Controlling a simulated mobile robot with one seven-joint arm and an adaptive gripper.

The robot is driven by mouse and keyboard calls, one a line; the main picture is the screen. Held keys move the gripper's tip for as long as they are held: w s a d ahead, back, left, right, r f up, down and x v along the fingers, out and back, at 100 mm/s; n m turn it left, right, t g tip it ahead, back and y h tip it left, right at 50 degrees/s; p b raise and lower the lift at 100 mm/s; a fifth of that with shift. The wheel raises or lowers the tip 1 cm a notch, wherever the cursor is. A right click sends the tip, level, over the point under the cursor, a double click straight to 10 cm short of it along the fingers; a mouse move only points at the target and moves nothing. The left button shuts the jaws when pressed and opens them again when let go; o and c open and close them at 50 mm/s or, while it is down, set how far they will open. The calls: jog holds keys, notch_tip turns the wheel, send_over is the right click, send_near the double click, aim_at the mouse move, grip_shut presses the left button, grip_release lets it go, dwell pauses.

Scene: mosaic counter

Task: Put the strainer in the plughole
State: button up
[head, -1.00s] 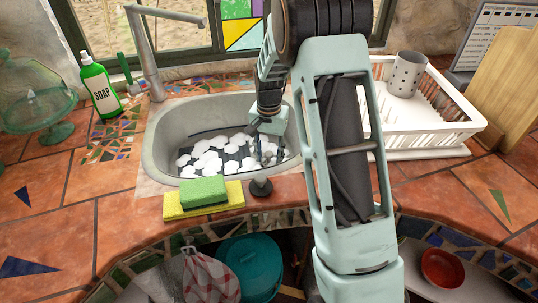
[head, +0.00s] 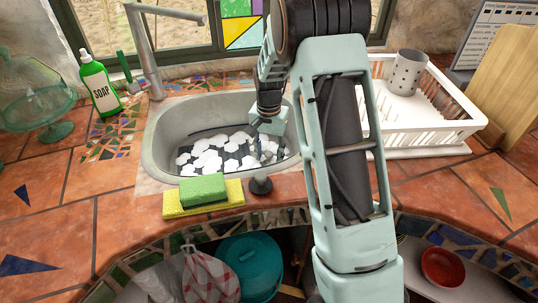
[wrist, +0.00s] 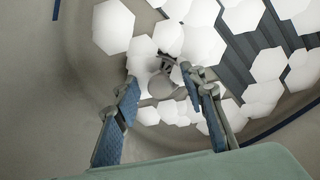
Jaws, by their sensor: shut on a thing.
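My gripper (wrist: 166,88) is down inside the sink (head: 165,150), over the white foam. In the wrist view its two blue-padded fingers stand either side of a small grey rounded piece (wrist: 161,86), which looks like part of the strainer. The fingers are shut on it, and the rest of it is hard to make out. In the head view my arm and the foam hide most of the gripper and what it holds.
A green and yellow sponge (head: 204,195) and a dark plunger-like object (head: 260,187) are at the sink's front edge. The tap (head: 147,60) rises behind the sink on the left, near the soap bottle (head: 98,88). A white dish rack (head: 440,135) stands to the right.

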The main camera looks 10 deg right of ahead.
jog(key=shift+s+f, duration=0.15)
jog(key=shift+f, duration=0.25)
jog(key=shift+s+f, duration=0.15)
jog(key=shift+f, duration=0.05)
dwell(0.3)
jog(key=shift+b, duration=0.3)
jog(key=o, duration=1.2)
jog(key=shift+f, duration=0.2)
jog(key=shift+o, duration=0.2)
jog(key=shift+r, duration=0.1)
jog(key=o, duration=0.7)
jog(key=shift+w+r, duration=0.1)
jog(key=shift+w, duration=0.15)
